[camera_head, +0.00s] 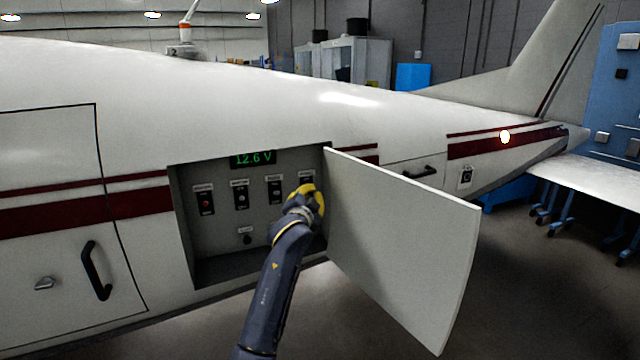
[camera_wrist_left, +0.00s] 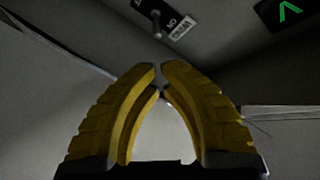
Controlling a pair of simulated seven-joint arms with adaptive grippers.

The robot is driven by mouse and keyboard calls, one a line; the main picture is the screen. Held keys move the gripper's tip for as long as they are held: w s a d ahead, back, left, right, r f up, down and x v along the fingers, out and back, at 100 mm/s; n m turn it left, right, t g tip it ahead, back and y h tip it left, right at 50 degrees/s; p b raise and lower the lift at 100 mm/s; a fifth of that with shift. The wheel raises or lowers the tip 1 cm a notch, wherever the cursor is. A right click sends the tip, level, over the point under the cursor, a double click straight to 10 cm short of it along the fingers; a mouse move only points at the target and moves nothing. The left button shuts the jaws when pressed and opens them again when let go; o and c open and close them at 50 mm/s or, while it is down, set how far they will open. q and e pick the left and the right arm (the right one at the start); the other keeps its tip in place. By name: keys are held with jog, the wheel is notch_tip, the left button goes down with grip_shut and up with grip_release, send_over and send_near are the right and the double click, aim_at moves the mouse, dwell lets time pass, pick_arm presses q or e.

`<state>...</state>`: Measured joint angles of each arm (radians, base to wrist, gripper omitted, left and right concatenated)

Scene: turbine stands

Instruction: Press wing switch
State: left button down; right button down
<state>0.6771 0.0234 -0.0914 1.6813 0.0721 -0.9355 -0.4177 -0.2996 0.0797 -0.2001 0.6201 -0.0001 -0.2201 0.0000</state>
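The wing switch is a small toggle (camera_wrist_left: 156,22) on a dark plate marked ON, with a label that reads WING upside down, in the left wrist view. In the head view, the rightmost switch plate (camera_head: 307,179) in the open panel bay is mostly hidden behind my left gripper (camera_head: 308,197). In the left wrist view the yellow fingers of the left gripper (camera_wrist_left: 159,70) meet almost tip to tip with nothing between them. The toggle appears beyond the fingertips, apart from them in the picture. My right gripper is not in view.
The bay (camera_head: 215,262) holds several other switches, a lower knob (camera_head: 247,239) and a display (camera_head: 253,159) reading 12.6 V. The open door (camera_head: 400,245) stands out just right of my arm. The white fuselage (camera_head: 250,110) surrounds the bay.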

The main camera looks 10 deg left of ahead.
pick_arm(q)
jog(key=shift+w, duration=0.15)
jog(key=shift+w+a, duration=0.15)
jog(key=shift+w, duration=2.3)
jog(key=shift+w+a, duration=0.15)
jog(key=shift+w, duration=2.25)
